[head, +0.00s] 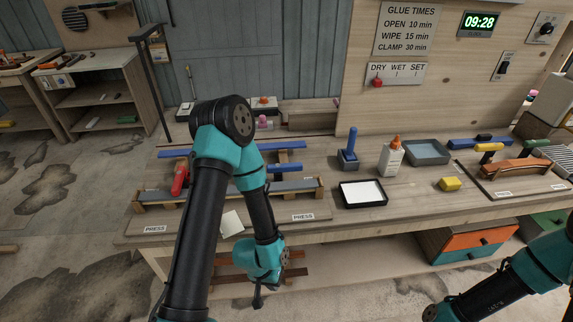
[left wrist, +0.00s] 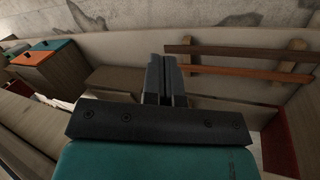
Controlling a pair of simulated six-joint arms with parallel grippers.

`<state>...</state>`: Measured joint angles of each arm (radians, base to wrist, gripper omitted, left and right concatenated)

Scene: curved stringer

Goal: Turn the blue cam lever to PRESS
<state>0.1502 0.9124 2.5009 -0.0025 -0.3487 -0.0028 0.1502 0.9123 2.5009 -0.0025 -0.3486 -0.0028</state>
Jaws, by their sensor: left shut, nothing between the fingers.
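The press fixture (head: 310,190) lies on the workbench behind my left arm, with PRESS labels on its front board. Blue bars (head: 285,168) and a red handle (head: 178,178) show on it; my arm covers its middle. I cannot tell which blue part is the cam lever. A separate blue upright handle (head: 352,140) stands in a dark base to the right. My left gripper (head: 258,302) points down in front of the bench, below its top edge and apart from the press. In the left wrist view its fingers (left wrist: 167,70) are together and empty.
My right arm enters at the lower right.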

